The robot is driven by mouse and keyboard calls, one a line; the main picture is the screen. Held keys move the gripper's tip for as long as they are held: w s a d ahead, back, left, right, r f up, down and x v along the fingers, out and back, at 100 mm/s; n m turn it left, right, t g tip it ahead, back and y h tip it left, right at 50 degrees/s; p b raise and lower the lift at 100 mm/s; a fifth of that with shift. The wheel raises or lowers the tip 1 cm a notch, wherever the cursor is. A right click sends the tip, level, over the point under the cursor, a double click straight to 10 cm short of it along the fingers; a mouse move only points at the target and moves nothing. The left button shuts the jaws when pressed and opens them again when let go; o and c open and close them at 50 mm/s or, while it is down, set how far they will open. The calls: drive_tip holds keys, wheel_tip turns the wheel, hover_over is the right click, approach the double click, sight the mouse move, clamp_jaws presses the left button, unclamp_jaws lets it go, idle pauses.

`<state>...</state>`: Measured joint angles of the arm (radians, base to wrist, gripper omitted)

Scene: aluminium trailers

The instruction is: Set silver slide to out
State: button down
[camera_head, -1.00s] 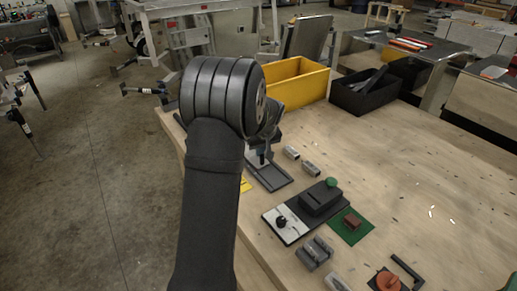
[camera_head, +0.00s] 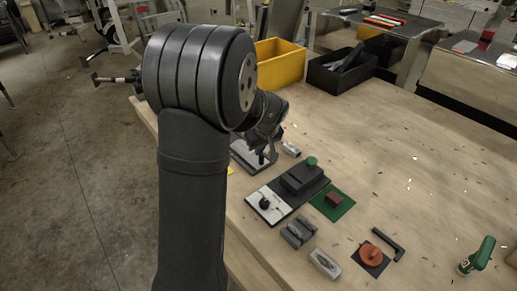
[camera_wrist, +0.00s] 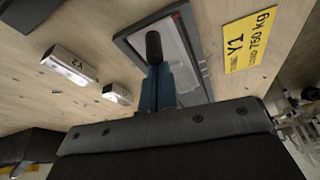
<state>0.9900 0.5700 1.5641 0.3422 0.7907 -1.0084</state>
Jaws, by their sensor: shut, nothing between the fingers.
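The silver slide is a bright plate (camera_wrist: 178,50) in a dark frame with an upright black knob (camera_wrist: 153,45), at the top middle of the wrist view. In the head view, its framed plate (camera_head: 241,156) lies on the bench, partly hidden by my gripper (camera_head: 264,157). In the wrist view my gripper (camera_wrist: 157,80) has blue fingers shut with nothing between them. The fingers overlap the lower part of the knob in the picture. I cannot tell whether they touch it.
Two small metal blocks (camera_wrist: 70,65) (camera_wrist: 117,93) lie beside the slide, with a yellow label (camera_wrist: 249,41) on its other side. The head view shows a dark block with a green knob (camera_head: 302,178), an orange knob (camera_head: 371,254) and a green-handled thing (camera_head: 480,255).

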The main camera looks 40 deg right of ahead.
drive_tip(key=v, duration=0.9)
drive_tip(key=shift+r, duration=0.4)
drive_tip(key=shift+f, duration=0.1)
drive_tip(key=shift+s+x, duration=0.15)
drive_tip(key=shift+x, duration=1.85)
drive_tip(key=shift+s+x, duration=0.1)
drive_tip(key=shift+x, duration=1.85)
drive_tip(key=shift+f, duration=0.1)
drive_tip(key=c, duration=0.9)
unclamp_jaws()
drive_tip(key=shift+c, duration=0.2)
drive_tip(key=o, duration=0.9)
drive_tip(key=shift+n, duration=0.3)
drive_tip(key=r, duration=0.3)
drive_tip(key=s+d+r, duration=0.1)
drive_tip(key=r, duration=0.5)
drive_tip(key=shift+s+d+r, duration=0.1)
drive_tip(key=shift+s+d, duration=0.1)
drive_tip(key=shift+d, duration=0.1)
drive_tip(key=shift+o, duration=0.2)
drive_tip(key=s+a+r+n, duration=0.1)
drive_tip(key=s+r, duration=0.1)
drive_tip(key=r, duration=0.6)
drive_tip(key=s+a+r+n, duration=0.1)
drive_tip(key=s+r, duration=0.2)
drive_tip(key=r, duration=0.4)
drive_tip(key=w+x, duration=0.1)
drive_tip(key=x, duration=0.8)
drive_tip(key=shift+t+y, duration=0.3)
drive_tip(key=shift+y, duration=0.1)
